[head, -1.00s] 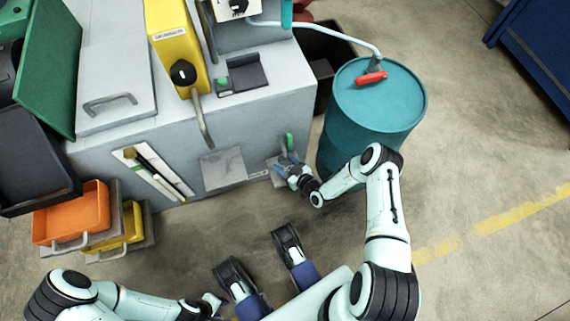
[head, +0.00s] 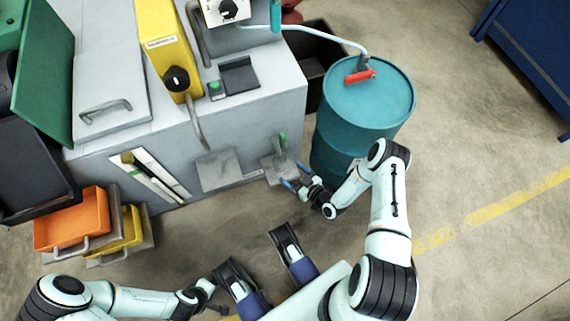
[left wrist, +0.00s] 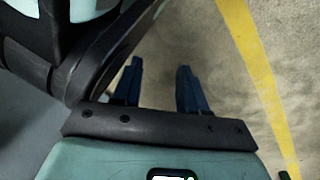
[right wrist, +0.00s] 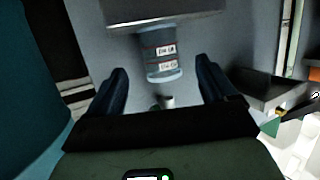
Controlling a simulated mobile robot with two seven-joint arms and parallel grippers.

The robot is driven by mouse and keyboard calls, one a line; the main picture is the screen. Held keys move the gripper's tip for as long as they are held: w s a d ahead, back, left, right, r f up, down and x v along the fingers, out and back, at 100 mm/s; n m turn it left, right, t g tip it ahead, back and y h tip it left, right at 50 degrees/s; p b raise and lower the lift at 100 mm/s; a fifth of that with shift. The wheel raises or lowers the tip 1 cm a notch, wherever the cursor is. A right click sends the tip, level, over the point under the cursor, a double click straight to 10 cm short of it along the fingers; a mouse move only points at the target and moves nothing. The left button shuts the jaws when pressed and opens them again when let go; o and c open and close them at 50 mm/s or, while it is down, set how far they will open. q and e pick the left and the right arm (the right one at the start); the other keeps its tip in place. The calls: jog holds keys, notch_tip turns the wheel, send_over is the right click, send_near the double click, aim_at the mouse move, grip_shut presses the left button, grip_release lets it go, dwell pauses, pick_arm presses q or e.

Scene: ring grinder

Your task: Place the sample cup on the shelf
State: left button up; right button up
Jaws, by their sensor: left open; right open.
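The sample cup (right wrist: 162,58), grey-blue with white labels, stands with its base against the grey shelf (right wrist: 165,20) in the right wrist view, which looks turned upside down. In the head view the small shelf (head: 272,178) juts from the machine beside the drum; I cannot clearly make out the cup there. My right gripper (head: 298,177) is open just in front of the shelf. In the right wrist view its fingers (right wrist: 162,78) are apart, with the cup beyond them and not gripped. My left gripper (left wrist: 159,70) is open and empty over the floor.
A teal drum (head: 362,115) with a red-handled tap stands close to the right arm. The grey machine (head: 250,120) has another plate (head: 218,170) to the left of the shelf. Orange (head: 72,220) and yellow trays stand at lower left.

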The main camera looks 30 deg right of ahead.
pick_arm(q)
jog(key=shift+w+d+r+t+p, duration=0.15)
jog(key=shift+w+r+t+p, duration=0.25)
jog(key=shift+w+r, duration=0.55)
pick_arm(e)
jog(key=shift+v, duration=1.85)
pick_arm(q)
jog(key=shift+w+f, duration=0.1)
